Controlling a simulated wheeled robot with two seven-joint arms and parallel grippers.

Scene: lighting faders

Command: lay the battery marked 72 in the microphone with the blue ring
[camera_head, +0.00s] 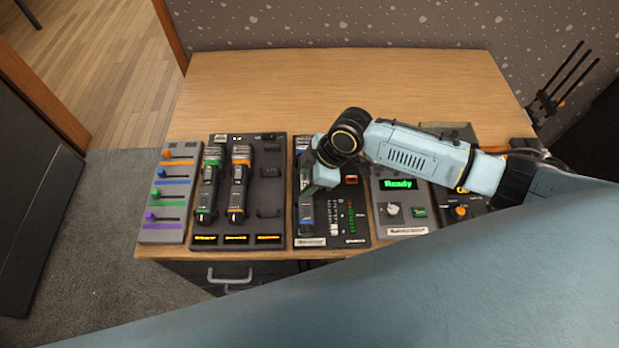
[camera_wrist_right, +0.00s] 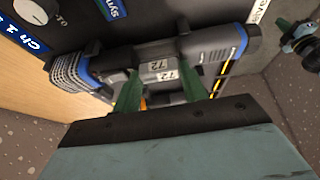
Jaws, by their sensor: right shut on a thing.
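The microphone with the blue ring (camera_head: 306,208) lies in a dark panel in the middle of the table. In the right wrist view this microphone (camera_wrist_right: 212,42) lies across the picture, with blue bands near both ends. My right gripper (camera_wrist_right: 160,88) is over its middle, its green fingers shut on the battery marked 72 (camera_wrist_right: 168,76). In the head view my right gripper (camera_head: 318,185) covers this spot. A cut-off green part, apparently my left gripper (camera_wrist_right: 292,35), shows at upper right.
Left of the panel, a dark tray (camera_head: 267,225) holds microphones with green and orange rings. A grey fader panel (camera_head: 163,225) stands at far left. A unit reading Ready (camera_head: 398,184) is to the right. The table's back (camera_head: 320,85) is clear.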

